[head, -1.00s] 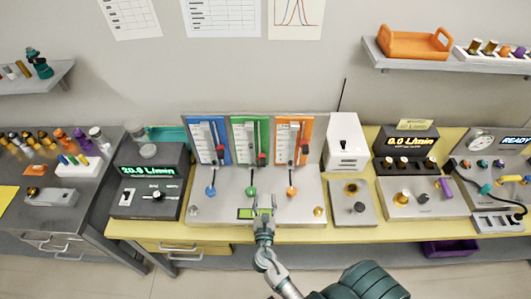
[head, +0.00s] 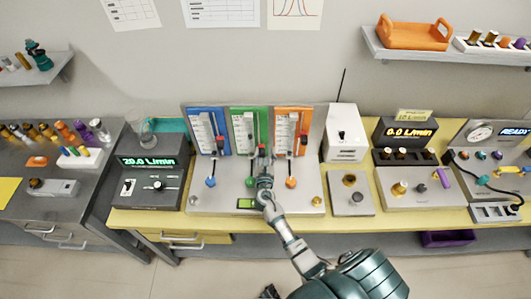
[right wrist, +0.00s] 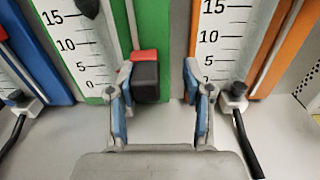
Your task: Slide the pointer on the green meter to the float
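The green meter (head: 250,114) stands between the blue and orange ones, its scale (right wrist: 85,45) on the left in the right wrist view. A dark float (right wrist: 88,7) shows at the top edge of that view, a little above the 15 mark. The pointer, a red-topped black block (right wrist: 146,78), sits low on the rail right of the scale, near the 0 to 5 marks. My right gripper (head: 264,157) is at the pointer. In the right wrist view its fingers (right wrist: 158,88) are apart, with the pointer between them, close to the left finger.
The blue meter (head: 206,112) and orange meter (head: 293,113) flank the green one, each with its own pointer. Knobs stand on the panel in front: blue (head: 210,182), green (head: 251,182), orange (head: 291,183). A white box (head: 345,140) stands right of the panel.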

